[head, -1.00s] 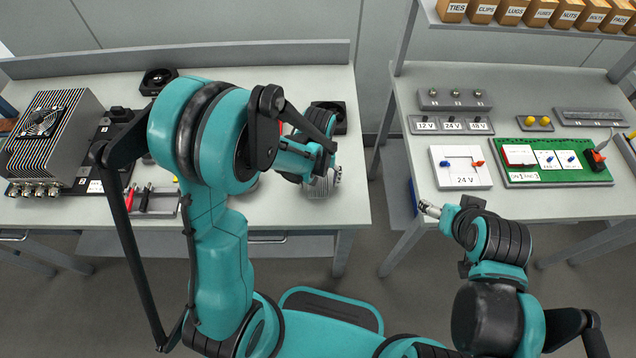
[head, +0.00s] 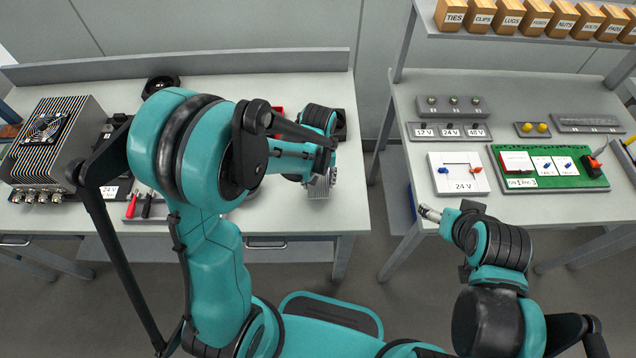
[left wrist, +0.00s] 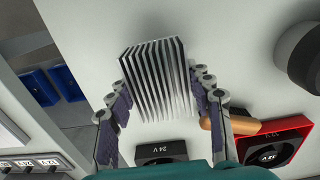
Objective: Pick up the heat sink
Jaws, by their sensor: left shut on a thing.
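The heat sink is a silver block of thin parallel fins. In the left wrist view the heat sink (left wrist: 155,72) sits between the two fingers of my left gripper (left wrist: 160,95), which is shut on it from both sides. In the head view the heat sink (head: 320,187) shows below my left gripper (head: 325,168), near the front right of the left table; my arm and gripper hide part of it. Whether it touches the tabletop I cannot tell. My right gripper (head: 430,212) is in front of the right table, away from the heat sink; its finger opening is too small to judge.
A finned box with a fan (head: 52,140) stands at the left of the left table. In the wrist view, a black 24 V fan (left wrist: 160,152) and a red-framed fan (left wrist: 275,150) lie near the gripper. The right table holds a white 24 V board (head: 458,174) and a green board (head: 550,168).

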